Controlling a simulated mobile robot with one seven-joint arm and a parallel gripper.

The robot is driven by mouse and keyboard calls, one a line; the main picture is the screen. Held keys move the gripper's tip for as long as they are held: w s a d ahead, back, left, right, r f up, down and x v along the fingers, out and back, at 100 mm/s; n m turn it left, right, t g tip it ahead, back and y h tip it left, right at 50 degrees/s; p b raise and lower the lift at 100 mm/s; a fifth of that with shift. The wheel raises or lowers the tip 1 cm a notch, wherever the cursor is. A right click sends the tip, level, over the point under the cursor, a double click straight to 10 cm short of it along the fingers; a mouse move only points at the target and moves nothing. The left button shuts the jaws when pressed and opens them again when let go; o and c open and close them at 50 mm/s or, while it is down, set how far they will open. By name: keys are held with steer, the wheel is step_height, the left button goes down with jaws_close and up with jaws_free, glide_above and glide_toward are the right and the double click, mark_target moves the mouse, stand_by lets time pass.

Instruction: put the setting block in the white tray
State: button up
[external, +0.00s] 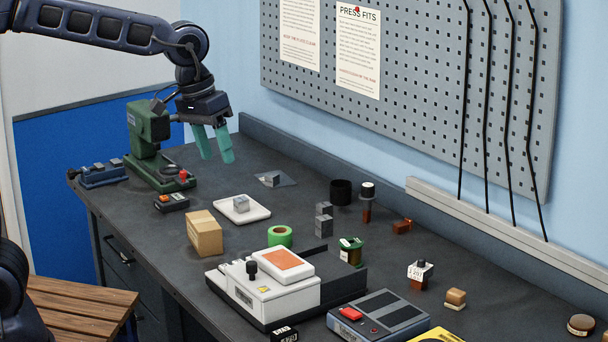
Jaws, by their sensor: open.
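A white tray (261,214) lies flat on the bench left of the middle, and a small grey block (241,203) sits in it. Another grey block (271,179) sits on a dark flat mat behind the tray. Two more grey blocks (323,219) stand one on the other to the right of the tray. I cannot tell for sure which grey block is the setting block. My gripper (220,158) has teal fingers pointing down, apart and empty, above the bench's back left, behind the tray and touching no block.
A green press (147,130) stands at the left, close to my gripper. A cardboard box (204,233) and a green ring (279,236) stand near the tray. A white machine (262,299) fills the front middle. Bare bench lies around the mat. A pegboard (430,90) hangs behind.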

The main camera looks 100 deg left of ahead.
steer(key=s+d+f+m+t, duration=0.1)
steer(key=s+d+f+m, duration=0.1)
steer(key=s+d+m, duration=0.3)
steer(key=s+d+f+m, duration=0.3)
steer(key=s+d+m, duration=0.2)
steer(key=s+d, duration=0.8)
steer(key=d, duration=0.4)
steer(key=shift+s+m+t+h, duration=0.3)
steer(key=shift+s+m+t, duration=0.05)
steer(key=shift+m+t, duration=0.05)
